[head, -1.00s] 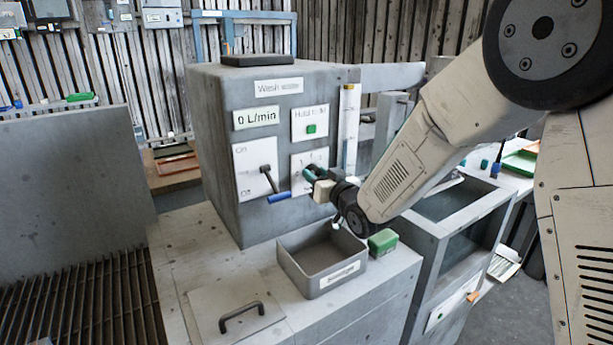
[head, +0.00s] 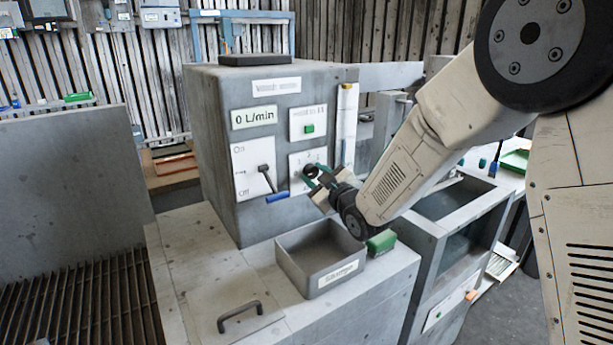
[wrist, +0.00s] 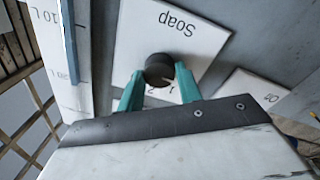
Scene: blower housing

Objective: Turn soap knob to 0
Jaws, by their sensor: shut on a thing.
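The soap knob (wrist: 160,68) is a round black knob on a white plate labelled "Soap" (wrist: 196,32), which appears upside down in the wrist view. The numbers 1 and 2 show beside the knob; a 0 mark and the knob's exact setting cannot be made out. My gripper (wrist: 159,74) has teal fingers on both sides of the knob and is shut on it. In the head view, my gripper (head: 315,180) is at the plate on the front of the grey wash unit (head: 220,155), and the knob (head: 310,170) shows between the fingers.
A lever with a blue handle (head: 277,197) is just left of the knob, on an On/Off plate (head: 250,160). A green button (head: 309,128) is above. A grey open bin (head: 300,275) and a green block (head: 381,243) stand below. A scaled gauge (head: 346,125) is at the right.

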